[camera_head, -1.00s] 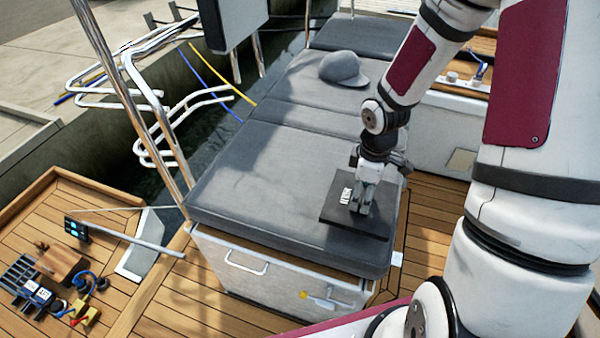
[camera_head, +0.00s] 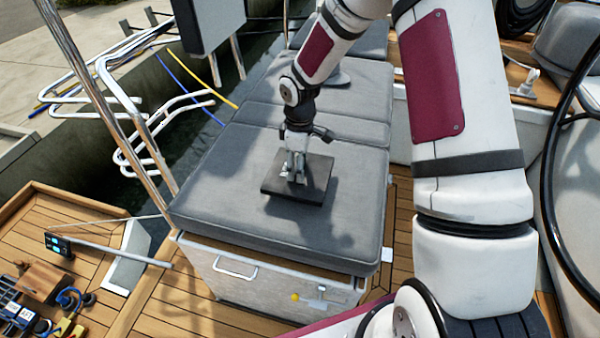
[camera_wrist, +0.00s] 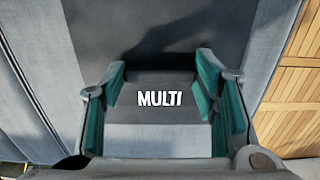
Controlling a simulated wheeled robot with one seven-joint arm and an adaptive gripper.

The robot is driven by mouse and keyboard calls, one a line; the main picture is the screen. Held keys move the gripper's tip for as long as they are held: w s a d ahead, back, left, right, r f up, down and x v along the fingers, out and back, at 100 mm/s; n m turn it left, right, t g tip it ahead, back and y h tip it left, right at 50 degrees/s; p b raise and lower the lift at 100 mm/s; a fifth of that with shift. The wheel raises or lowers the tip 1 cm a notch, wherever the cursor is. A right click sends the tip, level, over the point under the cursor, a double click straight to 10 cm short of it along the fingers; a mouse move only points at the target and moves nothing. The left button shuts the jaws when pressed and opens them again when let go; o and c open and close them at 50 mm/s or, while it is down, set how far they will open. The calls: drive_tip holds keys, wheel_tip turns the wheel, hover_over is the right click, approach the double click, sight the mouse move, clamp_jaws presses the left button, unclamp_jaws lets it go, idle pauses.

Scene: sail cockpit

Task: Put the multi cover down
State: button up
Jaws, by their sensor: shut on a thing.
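The multi cover is a dark flat square plate (camera_head: 313,187) over the grey seat cushion in the head view. In the wrist view its grey face with white "MULTI" lettering (camera_wrist: 160,99) lies between the fingers. My gripper (camera_head: 293,180) points down at the cover's left part and is shut on it; its green-lined fingers (camera_wrist: 170,105) stand on both sides in the wrist view. The cover sits at or just above the grey cushion (camera_head: 230,215); I cannot tell whether it touches. The cap on the cushion behind is mostly hidden by my arm.
The cushion is clear in front of and left of the cover. A steel post (camera_head: 110,95) stands left of the seat. A wooden block (camera_head: 40,282) and small gear lie on the deck at lower left. A black steering wheel (camera_head: 552,190) is at right.

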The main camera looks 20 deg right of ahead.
drive_tip(key=shift+s+f, duration=0.1)
drive_tip(key=shift+f, duration=1.55)
drive_tip(key=shift+f, duration=0.2)
drive_tip(key=o, duration=1.2)
